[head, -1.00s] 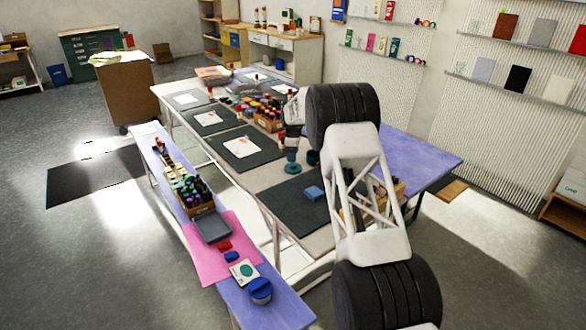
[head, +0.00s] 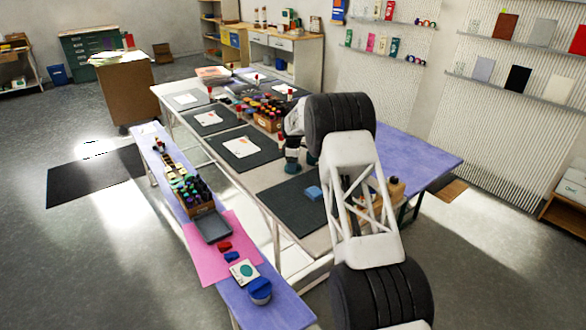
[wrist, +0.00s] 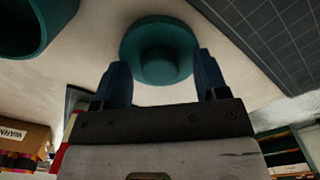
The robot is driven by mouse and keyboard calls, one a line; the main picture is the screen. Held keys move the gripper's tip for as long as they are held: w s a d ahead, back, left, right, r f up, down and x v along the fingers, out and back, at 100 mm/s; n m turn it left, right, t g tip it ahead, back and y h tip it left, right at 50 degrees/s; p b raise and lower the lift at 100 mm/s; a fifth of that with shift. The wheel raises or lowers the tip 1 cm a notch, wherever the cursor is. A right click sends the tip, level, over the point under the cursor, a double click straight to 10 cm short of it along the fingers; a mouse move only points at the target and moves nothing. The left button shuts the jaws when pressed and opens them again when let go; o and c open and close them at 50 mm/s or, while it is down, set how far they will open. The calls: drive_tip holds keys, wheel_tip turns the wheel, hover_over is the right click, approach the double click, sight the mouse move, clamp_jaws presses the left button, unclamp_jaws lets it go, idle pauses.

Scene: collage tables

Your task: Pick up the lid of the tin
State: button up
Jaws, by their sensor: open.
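The teal round lid (wrist: 158,38) lies flat on the pale table top, with its knob towards me in the wrist view. My gripper (wrist: 161,66) is open, with one blue finger on each side of the lid's knob. I cannot tell whether the fingers touch it. The teal tin (wrist: 52,22) stands open at the upper left of the wrist view, apart from the lid. In the head view my gripper (head: 292,163) is down at the table and mostly hides the lid; the tin (head: 312,158) shows just right of it.
A wooden box (wrist: 22,138) is at the lower left of the wrist view. Bottles in a wooden crate (head: 268,124) stand behind.

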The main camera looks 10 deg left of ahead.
drive_tip(key=shift+c, duration=0.3)
drive_tip(key=c, duration=0.9)
drive_tip(key=shift+c, duration=0.2)
drive_tip(key=shift+r, duration=0.2)
drive_tip(key=shift+r, duration=1.45)
drive_tip(key=shift+s+r, duration=0.1)
drive_tip(key=shift+r, duration=0.05)
drive_tip(key=shift+s+d+r, duration=0.25)
drive_tip(key=shift+s+d, duration=0.55)
drive_tip(key=shift+s, duration=1.7)
drive_tip(key=shift+s+d+r, duration=0.25)
drive_tip(key=shift+s+d, duration=0.55)
drive_tip(key=shift+s, duration=1.65)
drive_tip(key=shift+s+d+r, duration=0.25)
drive_tip(key=shift+s+d, duration=0.55)
drive_tip(key=shift+s, duration=1.7)
drive_tip(key=shift+w, duration=0.1)
